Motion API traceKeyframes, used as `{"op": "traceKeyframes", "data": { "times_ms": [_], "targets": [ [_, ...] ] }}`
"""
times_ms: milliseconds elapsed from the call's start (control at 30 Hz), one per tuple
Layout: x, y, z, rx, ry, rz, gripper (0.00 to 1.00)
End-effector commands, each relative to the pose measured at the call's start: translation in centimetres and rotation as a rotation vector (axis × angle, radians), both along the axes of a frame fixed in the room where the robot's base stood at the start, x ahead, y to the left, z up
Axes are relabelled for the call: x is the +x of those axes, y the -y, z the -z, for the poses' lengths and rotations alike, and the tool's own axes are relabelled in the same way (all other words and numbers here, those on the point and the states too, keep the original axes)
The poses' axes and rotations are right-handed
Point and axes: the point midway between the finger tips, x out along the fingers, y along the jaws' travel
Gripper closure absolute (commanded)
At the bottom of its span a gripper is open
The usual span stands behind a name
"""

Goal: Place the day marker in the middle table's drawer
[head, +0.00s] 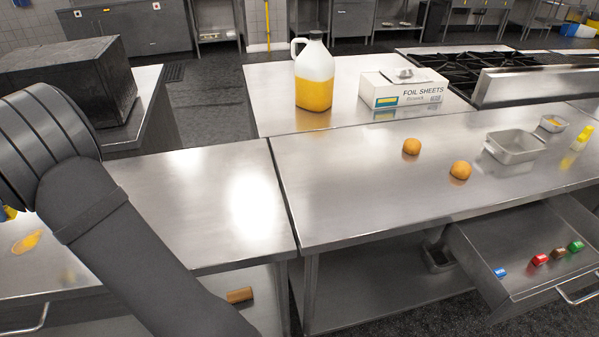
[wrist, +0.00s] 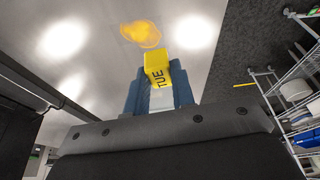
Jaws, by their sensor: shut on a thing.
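My gripper (wrist: 158,95) is shut on a yellow day marker (wrist: 156,68) lettered TUE, which sticks out past the blue-grey fingertips in the wrist view. In the head view only a sliver of yellow (head: 7,213) shows at the far left edge, behind my arm; the gripper itself is hidden or out of frame there. The open drawer (head: 520,288) is at the lower right, under the metal table (head: 370,215). A blue marker (head: 500,272), a red marker (head: 540,260), a brown marker (head: 558,253) and a green marker (head: 576,246) lie in it.
An orange-yellow patch (head: 27,241) is on the left table. Two round orange-brown items (head: 411,147), a metal pan (head: 515,146) and a yellow item (head: 582,137) are on the table by the drawer. A jug (head: 314,75) and foil box (head: 402,90) stand behind.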

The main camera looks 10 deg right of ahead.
Motion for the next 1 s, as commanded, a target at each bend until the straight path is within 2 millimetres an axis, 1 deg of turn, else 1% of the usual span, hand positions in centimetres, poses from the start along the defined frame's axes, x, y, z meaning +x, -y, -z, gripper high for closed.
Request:
{"op": "traceKeyframes", "data": {
  "times_ms": [33, 200, 233, 433, 567, 667, 767, 800, 867, 900, 967, 1000],
  "targets": [
    [0.0, 0.0, -1.0, 0.003, 0.003, 0.000, 0.99],
    [0.0, -0.1, -3.9, 0.003, 0.003, 0.000, 0.99],
    [0.3, 0.2, -4.1, 0.001, 0.001, 0.006, 0.99],
    [3.5, 2.8, -3.9, -0.002, 0.001, 0.083, 0.99],
    [6.3, 5.4, -3.9, -0.003, 0.001, 0.154, 0.99],
    [9.2, 8.3, -3.9, -0.005, 0.000, 0.228, 0.99],
    [12.5, 12.1, -3.9, -0.007, 0.000, 0.321, 0.99],
    [13.8, 13.8, -3.9, -0.007, -0.001, 0.361, 0.99],
    [15.7, 16.5, -3.9, -0.008, -0.001, 0.422, 0.99],
    [16.9, 18.3, -3.9, -0.009, -0.002, 0.463, 0.99],
    [18.7, 21.2, -3.9, -0.010, -0.002, 0.525, 0.99],
    [19.7, 23.1, -3.9, -0.010, -0.002, 0.565, 0.99]
  ]
}}
